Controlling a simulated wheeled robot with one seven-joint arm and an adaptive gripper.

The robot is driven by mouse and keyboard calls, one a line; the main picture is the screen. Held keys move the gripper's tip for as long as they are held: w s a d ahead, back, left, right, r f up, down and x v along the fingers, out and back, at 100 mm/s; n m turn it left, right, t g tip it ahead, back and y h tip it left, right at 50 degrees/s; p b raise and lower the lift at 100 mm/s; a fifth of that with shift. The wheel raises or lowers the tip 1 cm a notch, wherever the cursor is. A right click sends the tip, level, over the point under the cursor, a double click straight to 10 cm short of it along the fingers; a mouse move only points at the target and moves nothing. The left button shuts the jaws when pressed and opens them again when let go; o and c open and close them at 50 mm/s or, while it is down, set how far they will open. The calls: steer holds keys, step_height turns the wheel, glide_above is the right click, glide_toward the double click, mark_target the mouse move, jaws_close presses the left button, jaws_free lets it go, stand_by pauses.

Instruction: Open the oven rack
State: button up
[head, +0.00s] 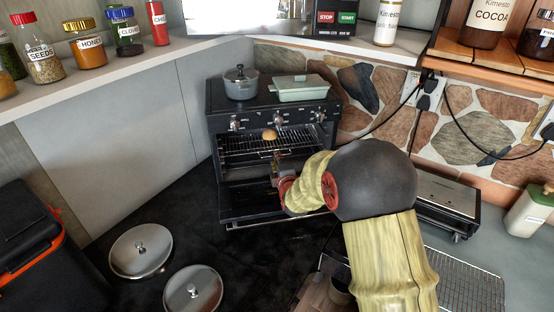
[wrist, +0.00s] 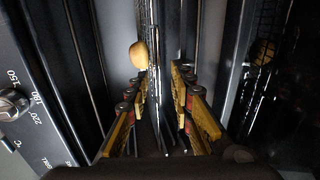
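The small black oven (head: 262,122) stands in the corner with its door (head: 245,203) folded down. The wire oven rack (head: 240,146) is inside the open cavity, with a round brown roll (head: 269,134) on it. My gripper (head: 277,162) is at the oven opening, over the lowered door and at the rack's front. In the wrist view, my gripper (wrist: 162,80) has its yellow fingers apart. The rack (wrist: 155,50) shows nearly edge-on, with thin bars running between the fingers. Contact with either finger cannot be told. The roll (wrist: 138,54) is just beyond the left finger. My arm hides the oven's right front.
A grey pot (head: 241,84) and a pale green dish (head: 300,88) sit on the oven. Two metal lids (head: 140,250) (head: 193,290) lie on the dark counter at front left. A flat metal appliance (head: 447,195) stands right of my arm. A shelf with jars (head: 88,48) runs above left.

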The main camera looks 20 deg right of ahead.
steer(key=shift+x, duration=1.1)
steer(key=shift+c, duration=1)
steer(key=c, duration=0.4)
steer(key=shift+s, duration=0.1)
